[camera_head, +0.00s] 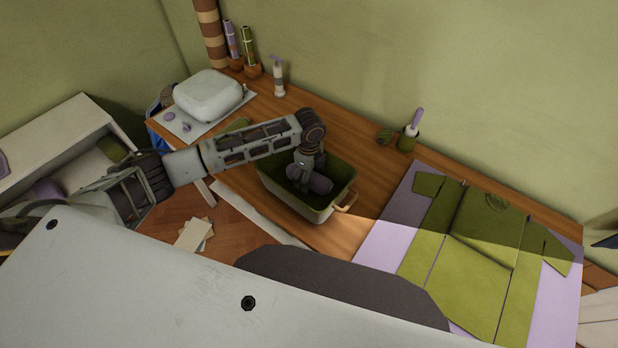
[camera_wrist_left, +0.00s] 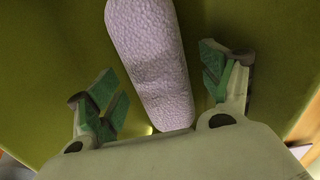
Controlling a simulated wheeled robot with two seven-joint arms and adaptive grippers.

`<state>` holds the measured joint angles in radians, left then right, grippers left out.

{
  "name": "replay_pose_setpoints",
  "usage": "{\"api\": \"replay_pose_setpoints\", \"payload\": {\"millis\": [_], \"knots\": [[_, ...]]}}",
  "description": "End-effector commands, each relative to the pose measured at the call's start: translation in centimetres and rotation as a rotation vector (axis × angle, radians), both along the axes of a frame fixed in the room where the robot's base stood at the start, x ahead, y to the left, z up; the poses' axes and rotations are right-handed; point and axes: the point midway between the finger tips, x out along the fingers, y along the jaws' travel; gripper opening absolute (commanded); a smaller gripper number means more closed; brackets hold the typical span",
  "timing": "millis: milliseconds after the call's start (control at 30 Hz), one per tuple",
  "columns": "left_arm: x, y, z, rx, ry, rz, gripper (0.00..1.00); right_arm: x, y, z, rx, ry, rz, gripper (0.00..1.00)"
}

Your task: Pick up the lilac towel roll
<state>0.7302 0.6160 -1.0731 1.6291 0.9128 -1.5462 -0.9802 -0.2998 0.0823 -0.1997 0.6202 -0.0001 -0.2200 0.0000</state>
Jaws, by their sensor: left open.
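The lilac towel roll (camera_head: 318,184) lies inside the olive-green bin (camera_head: 311,211) on the wooden table. In the left wrist view the towel roll (camera_wrist_left: 153,62) has a bumpy texture and runs lengthwise between the two fingers. My left gripper (camera_head: 301,176) reaches down into the bin from above, over the roll. In the left wrist view the gripper (camera_wrist_left: 160,92) is open, one finger on each side of the roll, with a gap visible on both sides. The gripper partly hides the roll in the head view. My right gripper is not in view.
A white rounded case (camera_head: 208,95), a pump bottle (camera_head: 278,78) and a green cup (camera_head: 407,139) stand along the back. The bin has a handle (camera_head: 347,201) at its right.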

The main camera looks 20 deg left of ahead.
Motion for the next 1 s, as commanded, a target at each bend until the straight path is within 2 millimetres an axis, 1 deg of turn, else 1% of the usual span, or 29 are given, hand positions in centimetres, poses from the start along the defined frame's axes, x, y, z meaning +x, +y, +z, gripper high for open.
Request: {"api": "replay_pose_setpoints", "payload": {"millis": [100, 200, 667, 767, 1000], "knots": [[-0.1, 0.0, -1.1, 0.0, 0.002, 0.0, 0.8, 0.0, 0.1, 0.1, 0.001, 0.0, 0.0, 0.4], [-0.1, 0.0, -1.6, 0.001, 0.002, -0.001, 0.8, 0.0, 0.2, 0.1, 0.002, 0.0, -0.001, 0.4], [-0.1, 0.0, -1.7, 0.0, 0.001, -0.001, 0.8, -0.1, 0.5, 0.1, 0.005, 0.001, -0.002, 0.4], [-0.1, 0.0, -1.7, 0.0, 0.001, -0.001, 0.69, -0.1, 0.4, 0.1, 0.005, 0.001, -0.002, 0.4], [-0.1, 0.0, -1.7, 0.0, 0.001, -0.001, 0.38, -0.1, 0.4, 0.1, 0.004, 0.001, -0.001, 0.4]]}}
